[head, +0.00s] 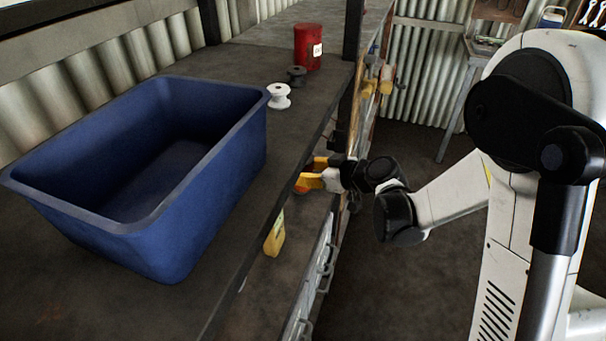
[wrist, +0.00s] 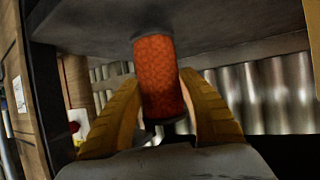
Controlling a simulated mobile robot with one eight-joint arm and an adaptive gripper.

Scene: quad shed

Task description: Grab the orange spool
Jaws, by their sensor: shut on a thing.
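The orange spool (wrist: 158,75) stands out in the wrist view as an orange cylinder with dark ends, between my two yellow fingers. My gripper (wrist: 160,95) is shut on it, one finger on each side. In the head view my gripper (head: 312,175) is at the right edge of the bench, below the level of its top. Only a small orange patch of the spool (head: 302,189) shows there, mostly hidden by the fingers. I cannot tell whether the spool touches a surface beneath it.
A large blue bin (head: 205,215) stands on the dark bench top (head: 225,62). A white spool (head: 279,96), a dark spool (head: 297,75) and a red can (head: 308,47) stand behind it. A yellow bottle (head: 274,236) is below the bench edge. Floor right of the bench is open.

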